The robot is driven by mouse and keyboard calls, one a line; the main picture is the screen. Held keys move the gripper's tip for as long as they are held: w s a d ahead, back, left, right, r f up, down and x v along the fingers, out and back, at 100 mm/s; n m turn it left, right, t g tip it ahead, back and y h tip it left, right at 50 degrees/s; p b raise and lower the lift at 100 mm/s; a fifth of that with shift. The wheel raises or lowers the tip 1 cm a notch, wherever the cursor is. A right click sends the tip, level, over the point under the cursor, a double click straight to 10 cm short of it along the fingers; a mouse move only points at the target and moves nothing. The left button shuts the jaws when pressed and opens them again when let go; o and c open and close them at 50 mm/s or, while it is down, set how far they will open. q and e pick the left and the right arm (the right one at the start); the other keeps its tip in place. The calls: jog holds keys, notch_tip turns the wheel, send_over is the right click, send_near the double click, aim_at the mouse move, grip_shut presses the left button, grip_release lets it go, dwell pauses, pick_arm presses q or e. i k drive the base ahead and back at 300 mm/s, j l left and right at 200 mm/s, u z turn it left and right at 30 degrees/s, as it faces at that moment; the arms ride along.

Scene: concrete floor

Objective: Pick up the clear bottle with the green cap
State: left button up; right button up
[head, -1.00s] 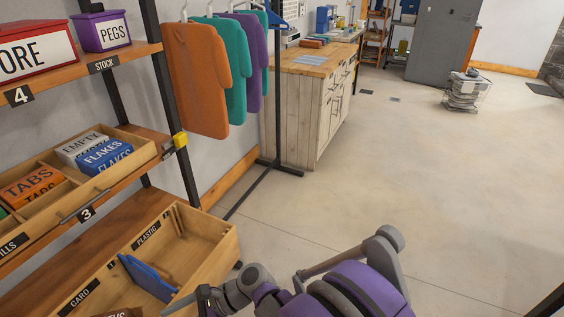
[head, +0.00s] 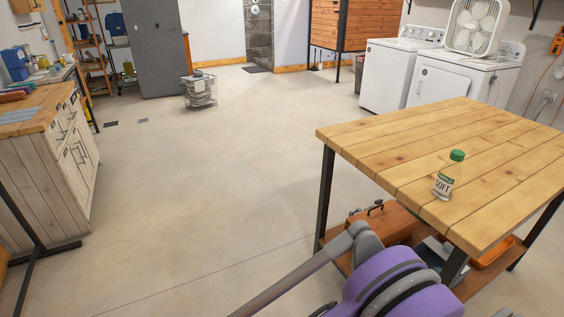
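The clear bottle with the green cap (head: 447,177) stands upright near the front edge of a wooden table (head: 390,145) on the right. Its label reads "SOFT" in part. My purple and grey arm shows at the bottom, in front of the table. Neither gripper is in the head view, and nothing touches the bottle.
The table's lower shelf holds a brown wooden box (head: 385,222) and an orange tray (head: 492,252). A wooden cabinet (head: 50,165) is at left, white appliances (head: 398,68) behind the table. The middle floor is clear.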

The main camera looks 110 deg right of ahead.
aim_at(449, 176)
jog(key=z, duration=3.25)
jog(key=k+j+z, duration=0.2)
jog(key=z, duration=1.35)
jog(key=k, duration=0.3)
jog(key=l+u, duration=0.1)
jog(key=u, duration=0.65)
jog(key=i+l+u, duration=0.1)
jog(key=l+u, duration=0.2)
jog(key=i+l+u, duration=0.1)
jog(key=l+u, duration=0.45)
jog(key=i+l, duration=0.05)
jog(key=l, duration=0.05)
